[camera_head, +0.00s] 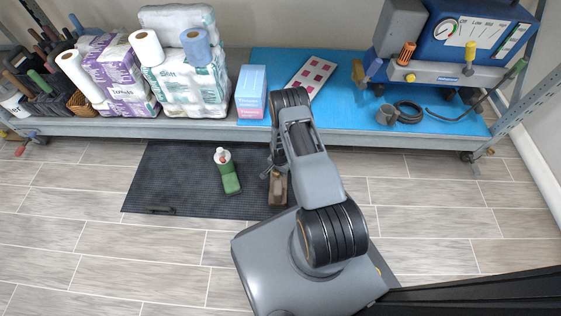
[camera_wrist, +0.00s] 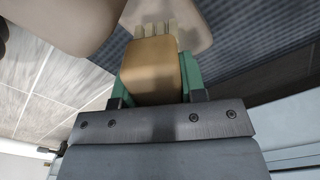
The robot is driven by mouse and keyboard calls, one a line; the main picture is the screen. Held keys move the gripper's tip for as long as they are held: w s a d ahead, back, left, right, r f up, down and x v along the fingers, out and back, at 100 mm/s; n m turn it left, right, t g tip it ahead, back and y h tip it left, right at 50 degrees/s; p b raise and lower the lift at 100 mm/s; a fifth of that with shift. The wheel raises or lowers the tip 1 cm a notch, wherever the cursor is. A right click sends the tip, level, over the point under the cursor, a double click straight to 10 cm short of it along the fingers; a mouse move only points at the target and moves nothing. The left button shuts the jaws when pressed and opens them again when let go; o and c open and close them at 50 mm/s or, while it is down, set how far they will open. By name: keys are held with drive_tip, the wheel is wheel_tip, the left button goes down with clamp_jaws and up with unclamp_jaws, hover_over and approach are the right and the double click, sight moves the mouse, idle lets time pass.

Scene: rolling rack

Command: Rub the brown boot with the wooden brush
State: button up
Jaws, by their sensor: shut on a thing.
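My gripper (camera_wrist: 158,82) is shut on the wooden brush (camera_wrist: 153,68), with a green finger on each side of it. The brush is a tan block with pale bristle tufts at its far end. A smooth brownish shape (camera_wrist: 188,22), seemingly the brown boot, shows just beyond the bristles in the wrist view. I cannot tell whether the bristles touch it. In the head view a small brown thing (camera_head: 278,190) shows at the right end of the mat beside my arm; it may be the boot. My arm hides most of this spot, and the gripper there.
A dark ribbed mat (camera_head: 180,185) lies on the tiled floor. Behind stands a low rack shelf (camera_head: 335,135) with paper packs (camera_head: 187,85), a pink-blue box (camera_head: 251,92) and a blue machine (camera_head: 455,45).

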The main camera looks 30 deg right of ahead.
drive_tip(key=shift+r+p, duration=1)
drive_tip(key=shift+r, duration=0.8)
